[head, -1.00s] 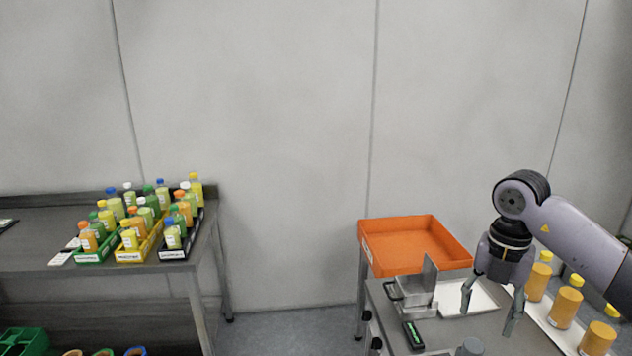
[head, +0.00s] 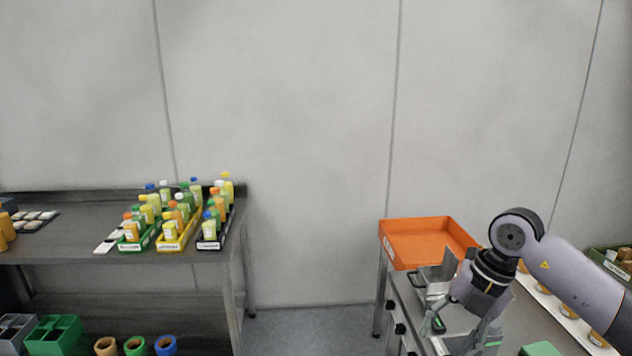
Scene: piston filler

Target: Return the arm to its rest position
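My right arm comes in from the right of the head view. Its gripper (head: 458,332) points down and slightly left over the right-hand table (head: 535,325). Its two fingers are apart, and I see nothing held between them. It is in front of a grey metal bracket-like fixture (head: 438,277), which it partly covers. I cannot tell whether the fingers touch anything. My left gripper is not in view.
An orange tray (head: 430,243) sits behind the fixture. Orange bottles (head: 568,311) stand in a row under my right forearm, partly hidden. The left table holds green, yellow (head: 168,246) and black bins of bottles. Open floor (head: 310,330) lies between the tables.

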